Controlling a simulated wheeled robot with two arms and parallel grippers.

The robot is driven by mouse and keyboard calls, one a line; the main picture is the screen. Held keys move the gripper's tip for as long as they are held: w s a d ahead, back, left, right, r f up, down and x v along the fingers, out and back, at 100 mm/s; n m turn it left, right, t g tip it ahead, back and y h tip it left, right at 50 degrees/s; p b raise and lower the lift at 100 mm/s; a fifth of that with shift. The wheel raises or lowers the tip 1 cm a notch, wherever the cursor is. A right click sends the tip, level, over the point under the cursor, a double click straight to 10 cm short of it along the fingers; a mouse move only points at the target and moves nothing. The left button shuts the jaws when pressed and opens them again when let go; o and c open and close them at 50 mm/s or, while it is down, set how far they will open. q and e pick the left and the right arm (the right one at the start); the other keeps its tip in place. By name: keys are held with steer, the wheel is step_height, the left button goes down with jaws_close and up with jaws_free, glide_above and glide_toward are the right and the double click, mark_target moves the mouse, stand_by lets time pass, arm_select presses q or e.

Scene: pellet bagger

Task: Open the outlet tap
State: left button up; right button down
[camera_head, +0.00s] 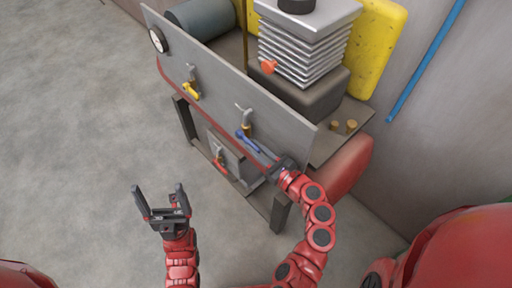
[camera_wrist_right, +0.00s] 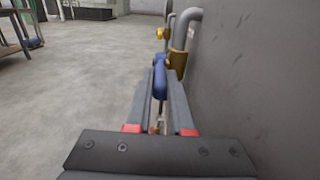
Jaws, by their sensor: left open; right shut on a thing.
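A tap with a blue lever handle (camera_head: 246,142) sits on the front of the grey panel (camera_head: 222,82). My right gripper (camera_head: 264,157) is at this handle, and its fingers are shut on it. In the right wrist view the blue handle (camera_wrist_right: 160,78) lies between the two fingertips, with the brass tap body (camera_wrist_right: 178,62) and grey pipe just beyond. A second tap with a yellow handle (camera_head: 191,91) is further left on the panel, and a red handle (camera_head: 221,164) is lower down. My left gripper (camera_head: 159,190) is open and empty over the floor.
The grey panel stands close beside my right gripper. Behind it are a stack of grey plates (camera_head: 303,48), a red knob (camera_head: 268,67), a cylinder (camera_head: 201,17) and a yellow block (camera_head: 383,45). A gauge (camera_head: 157,40) is at the panel's left end. The floor at left is clear.

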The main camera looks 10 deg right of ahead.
mark_target(255, 147)
steer(key=shift+w+a+r+g+h+p, duration=0.1)
steer(key=shift+r+g+h+p, duration=0.5)
steer(key=shift+p, duration=2.4)
steer(key=shift+a+r+g+h+p, duration=0.15)
steer(key=shift+r+g+p, duration=0.7)
steer(key=shift+p, duration=2.1)
steer(key=r+g+h+p, duration=0.1)
steer(key=p, duration=0.5)
steer(key=g+h+p, duration=0.1)
steer(key=p, duration=0.6)
steer(key=shift+w+a+r, duration=0.15)
steer(key=shift+w+r, duration=0.25)
steer(key=shift+w+f+g+h+p, duration=0.15)
steer(key=shift+g+h+p, duration=0.25)
steer(key=shift+p, duration=0.5)
steer(key=c, duration=0.8)
jaws_free()
steer(key=b+v, duration=0.3)
steer(key=v, duration=1.4)
steer(key=shift+b, duration=0.4)
